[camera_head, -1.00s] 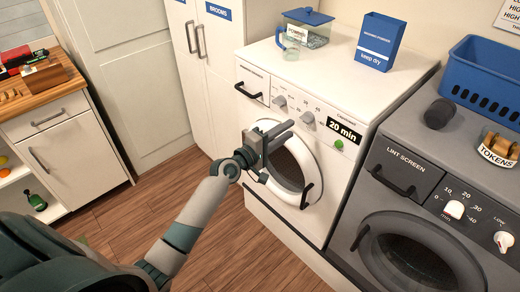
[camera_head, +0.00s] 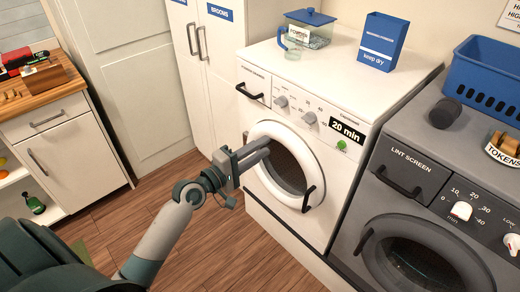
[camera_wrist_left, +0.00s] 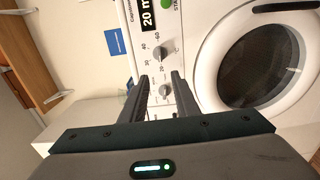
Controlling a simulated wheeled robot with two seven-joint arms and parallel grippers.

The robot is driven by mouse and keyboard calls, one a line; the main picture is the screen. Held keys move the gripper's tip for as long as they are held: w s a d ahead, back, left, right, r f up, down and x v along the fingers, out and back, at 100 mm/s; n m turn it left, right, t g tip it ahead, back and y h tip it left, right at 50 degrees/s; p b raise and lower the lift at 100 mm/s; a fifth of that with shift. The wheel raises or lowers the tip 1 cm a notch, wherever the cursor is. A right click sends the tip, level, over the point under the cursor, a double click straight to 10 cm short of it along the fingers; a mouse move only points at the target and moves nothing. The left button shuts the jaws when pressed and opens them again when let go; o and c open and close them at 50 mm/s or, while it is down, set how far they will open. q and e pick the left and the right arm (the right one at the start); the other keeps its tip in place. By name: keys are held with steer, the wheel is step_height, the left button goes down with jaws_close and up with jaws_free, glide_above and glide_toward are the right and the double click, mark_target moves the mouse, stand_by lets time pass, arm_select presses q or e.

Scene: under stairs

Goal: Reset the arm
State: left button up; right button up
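My left gripper (camera_head: 257,154) is in front of the white washer (camera_head: 342,104), near the upper left of its round door (camera_head: 290,166) in the head view. In the left wrist view its two fingers (camera_wrist_left: 160,92) stand apart with nothing between them. The washer's knobs and front panel show beyond the fingertips. The washer door (camera_wrist_left: 262,70) appears closed, with a dark handle. My right gripper is not in view.
A grey dryer (camera_head: 445,180) stands right of the washer. A blue basket (camera_head: 485,85), a blue box (camera_head: 380,42) and a lidded clear container (camera_head: 310,30) sit on top. A wooden-topped cabinet (camera_head: 60,130) is at left. Floor between is clear.

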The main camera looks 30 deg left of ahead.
arm_select(q)
step_height(320, 180, down, 25)
steer(key=s+a+m+g+y+b, duration=0.1)
steer(key=s+a+m+g+y, duration=0.1)
steer(key=g+y, duration=0.15)
steer(key=s+f+m+g, duration=0.1)
steer(key=s+f, duration=0.2)
steer(key=f, duration=0.3)
steer(key=s+f+m+g+y+b, duration=0.1)
steer(key=s+f+g, duration=0.15)
steer(key=f, duration=0.45)
steer(key=s+f+m+g, duration=0.1)
steer(key=s+f, duration=0.3)
steer(key=f, duration=0.2)
steer(key=s+d+f+m+g+y+b, duration=0.15)
steer(key=s+f+m+g, duration=0.3)
steer(key=s+f, duration=1.4)
steer(key=s+d+f+m+g, duration=0.1)
steer(key=s+d+f+m, duration=0.1)
steer(key=s, duration=1)
steer(key=s+d+f+m+g, duration=0.2)
steer(key=s+f+m, duration=0.3)
steer(key=s, duration=0.7)
steer(key=shift+f, duration=0.65)
steer(key=shift+g, duration=0.25)
